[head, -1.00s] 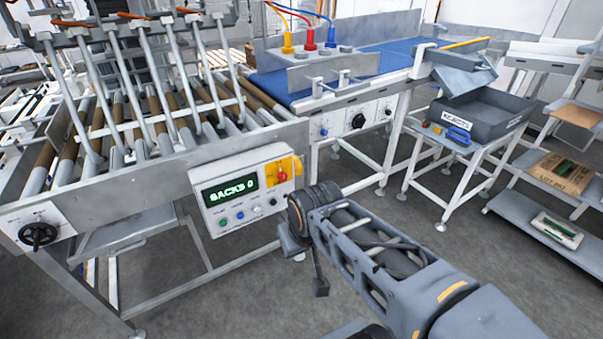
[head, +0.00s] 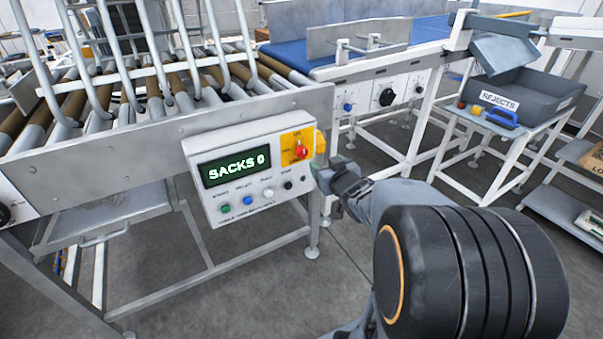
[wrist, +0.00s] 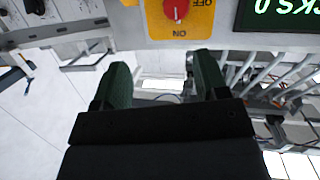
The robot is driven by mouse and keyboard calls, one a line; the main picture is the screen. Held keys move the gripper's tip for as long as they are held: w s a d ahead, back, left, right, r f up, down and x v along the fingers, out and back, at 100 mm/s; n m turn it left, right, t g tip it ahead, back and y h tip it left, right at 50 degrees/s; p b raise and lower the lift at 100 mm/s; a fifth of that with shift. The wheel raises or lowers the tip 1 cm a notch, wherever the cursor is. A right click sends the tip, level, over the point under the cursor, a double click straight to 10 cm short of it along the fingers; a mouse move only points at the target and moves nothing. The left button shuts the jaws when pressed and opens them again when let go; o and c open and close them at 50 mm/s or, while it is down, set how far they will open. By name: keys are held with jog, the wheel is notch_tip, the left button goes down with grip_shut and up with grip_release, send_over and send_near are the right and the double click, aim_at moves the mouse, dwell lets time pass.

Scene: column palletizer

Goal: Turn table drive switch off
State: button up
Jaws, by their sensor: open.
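The red rotary switch (head: 299,152) sits on a yellow plate (head: 291,141) at the upper right of a white control box (head: 252,160). It also shows at the top of the wrist view (wrist: 176,8), partly cut off, with ON and OFF lettering upside down. A pale mark on the knob seems to face ON. My gripper (head: 325,178) is just right of the box in the head view. In the wrist view my gripper (wrist: 163,75) has its two dark green fingers apart, with nothing between them, pointing below the yellow plate. The fingers do not touch the switch.
The box carries a green SACKS 0 display (head: 234,167) and a row of small buttons (head: 256,198). The roller conveyor frame (head: 110,160) is behind it. A blue belt conveyor (head: 300,52) and a REJECTS bin (head: 530,92) stand to the right.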

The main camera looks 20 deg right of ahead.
aim_at(304, 155)
jog(key=w+f+y+b, duration=0.1)
jog(key=w, duration=0.3)
jog(key=w+a+f+n+t+y+b, duration=0.1)
jog(key=w+b, duration=0.1)
jog(key=w, duration=0.3)
jog(key=w+f+t+y+b, duration=0.1)
jog(key=w+f, duration=0.1)
jog(key=w, duration=0.2)
jog(key=shift+w+a, duration=0.2)
jog(key=shift+w, duration=0.1)
jog(key=shift+n+b, duration=0.3)
jog(key=shift+b, duration=0.05)
jog(key=c, duration=0.9)
